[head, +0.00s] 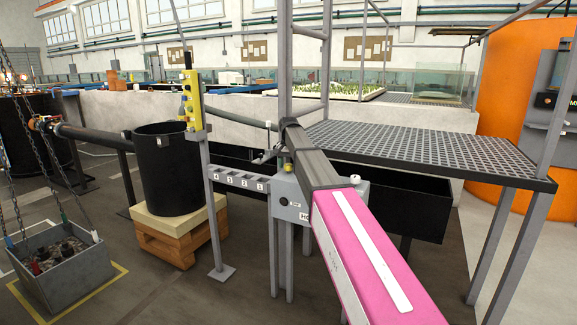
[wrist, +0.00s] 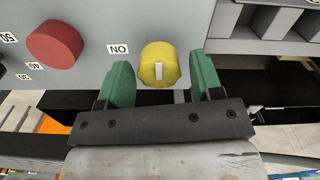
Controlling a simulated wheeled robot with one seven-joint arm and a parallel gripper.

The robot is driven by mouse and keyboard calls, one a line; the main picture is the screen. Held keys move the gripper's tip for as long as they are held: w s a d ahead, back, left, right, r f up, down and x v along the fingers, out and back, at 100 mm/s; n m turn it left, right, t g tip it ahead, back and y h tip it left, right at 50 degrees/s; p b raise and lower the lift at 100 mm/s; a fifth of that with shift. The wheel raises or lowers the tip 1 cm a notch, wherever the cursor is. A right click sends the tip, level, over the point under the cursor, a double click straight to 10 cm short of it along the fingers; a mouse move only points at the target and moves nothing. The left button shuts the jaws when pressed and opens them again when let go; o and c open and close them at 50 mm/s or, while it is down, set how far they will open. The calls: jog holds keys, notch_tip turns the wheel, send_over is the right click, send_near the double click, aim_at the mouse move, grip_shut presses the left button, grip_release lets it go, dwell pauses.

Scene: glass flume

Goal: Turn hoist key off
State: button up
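The hoist key appears to be the round yellow knob (wrist: 158,62) on a grey panel in the wrist view. A white line on it runs up and down in the picture. A label reading ON, upside down, sits just left of it. My gripper (wrist: 161,70) is open, with one green finger on each side of the knob. Gaps show between the fingers and the knob, so neither visibly touches it. In the head view the grey control box (head: 290,207) stands beside my arm. I cannot make out my fingers there.
A red knob (wrist: 55,42) with number labels sits left of the yellow one in the wrist view. In the head view, a numbered grey rack (head: 240,181) adjoins the box, and a grated platform (head: 430,155) stands right. A chained bin (head: 62,270) is at lower left.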

aim_at(288, 164)
jog(key=shift+r, duration=0.1)
notch_tip(288, 164, up, 11)
jog(key=shift+f, duration=0.2)
dwell(0.5)
